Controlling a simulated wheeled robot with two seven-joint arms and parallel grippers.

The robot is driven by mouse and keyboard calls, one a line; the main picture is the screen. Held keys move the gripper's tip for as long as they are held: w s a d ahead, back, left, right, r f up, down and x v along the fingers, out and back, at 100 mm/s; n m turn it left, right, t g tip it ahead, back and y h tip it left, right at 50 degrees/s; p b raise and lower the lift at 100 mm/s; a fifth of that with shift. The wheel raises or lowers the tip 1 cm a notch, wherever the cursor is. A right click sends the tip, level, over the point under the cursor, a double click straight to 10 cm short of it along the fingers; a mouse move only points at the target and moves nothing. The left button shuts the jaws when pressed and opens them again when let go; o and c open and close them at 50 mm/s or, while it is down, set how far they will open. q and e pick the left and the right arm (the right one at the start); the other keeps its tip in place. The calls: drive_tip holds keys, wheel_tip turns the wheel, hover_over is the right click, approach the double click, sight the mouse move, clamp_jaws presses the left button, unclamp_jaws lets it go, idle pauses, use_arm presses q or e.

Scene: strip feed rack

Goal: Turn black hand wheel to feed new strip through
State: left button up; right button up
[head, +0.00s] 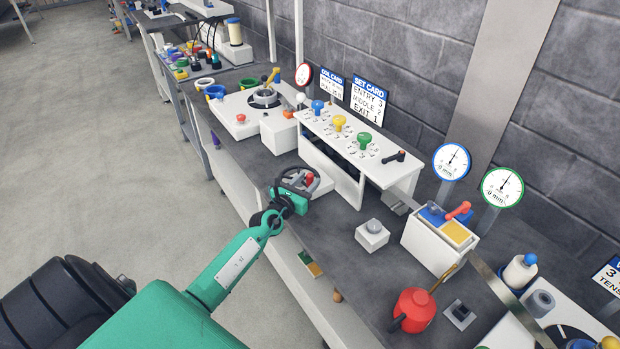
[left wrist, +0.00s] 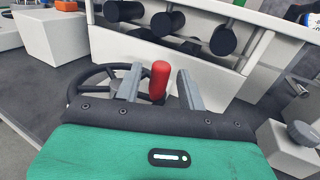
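The black hand wheel (head: 299,179) stands at the front of the white rack on the bench. Its red handle (head: 310,180) sticks out from it; the handle also shows in the left wrist view (left wrist: 159,80). My left gripper (head: 296,194) is at the wheel. In the left wrist view its two grey fingers (left wrist: 158,88) stand apart, one on each side of the red handle, with a gap visible on the right. The wheel rim (left wrist: 88,82) is partly hidden behind the gripper. Black rollers (left wrist: 168,22) show inside the rack. My right gripper is not in view.
The white rack (head: 400,172) carries blue, yellow and green knobs. A white block with a grey button (head: 372,234) and a red oil can (head: 413,311) stand to the right on the bench. Two dial gauges (head: 452,161) stand behind. The floor at left is clear.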

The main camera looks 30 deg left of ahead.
sight(316, 172)
use_arm(q)
drive_tip(key=shift+w, duration=1.05)
drive_tip(key=shift+c, duration=0.4)
clamp_jaws()
drive_tip(key=shift+w+d+r+y+p, duration=0.15)
drive_tip(key=shift+y+p, duration=0.15)
drive_tip(key=shift+p, duration=0.45)
drive_tip(key=n+y+p, duration=0.1)
drive_tip(key=p, duration=0.1)
drive_tip(key=w+n+y+p, duration=0.1)
drive_tip(key=y+p, duration=0.1)
drive_tip(key=p, duration=0.1)
drive_tip(key=shift+n+g+y, duration=0.3)
drive_tip(key=shift+n, duration=0.1)
drive_tip(key=shift+w+n+y+p, duration=0.2)
drive_tip(key=shift+n+y+p, duration=0.2)
drive_tip(key=shift+y, duration=0.1)
drive_tip(key=shift+w+n+g+y, duration=0.35)
drive_tip(key=shift+n+g+y, duration=0.3)
drive_tip(key=shift+y, duration=0.45)
drive_tip(key=n+y, duration=0.1)
drive_tip(key=n+g+y, duration=0.1)
drive_tip(key=shift+w+f+y, duration=0.25)
drive_tip(key=shift+w+y, duration=0.05)
drive_tip(key=shift+w, duration=0.1)
drive_tip(key=shift+w+n+g+y, duration=0.15)
drive_tip(key=shift+n+g+y, duration=0.2)
drive_tip(key=shift+g+y, duration=0.2)
